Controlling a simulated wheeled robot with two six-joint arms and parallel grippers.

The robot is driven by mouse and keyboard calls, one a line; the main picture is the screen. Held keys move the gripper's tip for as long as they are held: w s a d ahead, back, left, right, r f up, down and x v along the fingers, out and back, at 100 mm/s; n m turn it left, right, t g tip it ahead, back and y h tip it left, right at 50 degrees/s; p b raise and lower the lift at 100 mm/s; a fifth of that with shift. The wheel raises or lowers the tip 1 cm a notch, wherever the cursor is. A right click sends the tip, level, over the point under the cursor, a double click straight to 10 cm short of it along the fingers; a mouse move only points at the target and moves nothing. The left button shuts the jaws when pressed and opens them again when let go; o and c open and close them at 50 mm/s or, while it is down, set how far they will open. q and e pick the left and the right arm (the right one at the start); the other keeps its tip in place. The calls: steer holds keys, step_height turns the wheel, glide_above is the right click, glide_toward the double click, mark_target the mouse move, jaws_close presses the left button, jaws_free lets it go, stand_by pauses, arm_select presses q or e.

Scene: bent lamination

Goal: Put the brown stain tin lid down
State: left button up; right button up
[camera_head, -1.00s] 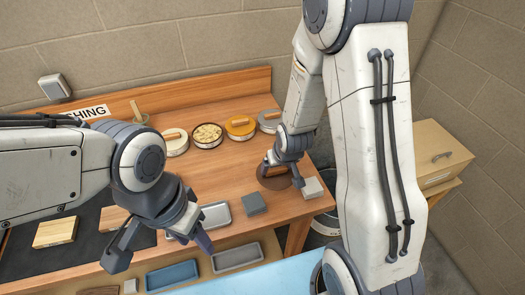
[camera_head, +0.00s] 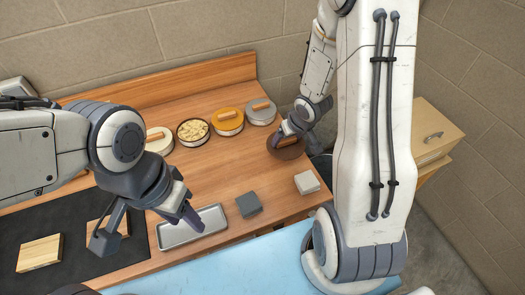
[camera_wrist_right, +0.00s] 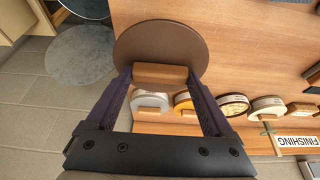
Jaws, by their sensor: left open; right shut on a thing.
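The brown stain tin lid (camera_head: 287,153) is a dark brown disc with a wooden bar handle, near the right end of the wooden bench. My right gripper (camera_head: 287,135) is shut on that handle. In the right wrist view the lid (camera_wrist_right: 160,40) hangs beyond the fingers, its handle (camera_wrist_right: 160,74) between the fingertips, and it overlaps the bench edge. I cannot tell whether it touches the bench top.
Behind are a grey-lidded tin (camera_head: 260,112), an amber-lidded tin (camera_head: 229,122), an open tin (camera_head: 193,132) with pale contents, and a cream-lidded tin (camera_head: 160,141). A dark grey block (camera_head: 248,205) and a white block (camera_head: 307,182) lie nearer. Bench between is clear.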

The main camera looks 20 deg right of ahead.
steer(key=w+a+f+b, duration=0.1)
steer(key=w+a+f, duration=0.1)
steer(key=w+a, duration=0.1)
steer(key=w+a+f+b, duration=0.1)
steer(key=w+a+f, duration=0.2)
steer(key=shift+w+f, duration=0.1)
steer(key=shift+f, duration=2.05)
steer(key=shift+f+b, duration=0.15)
steer(key=shift+b, duration=0.2)
steer(key=o, duration=1.1)
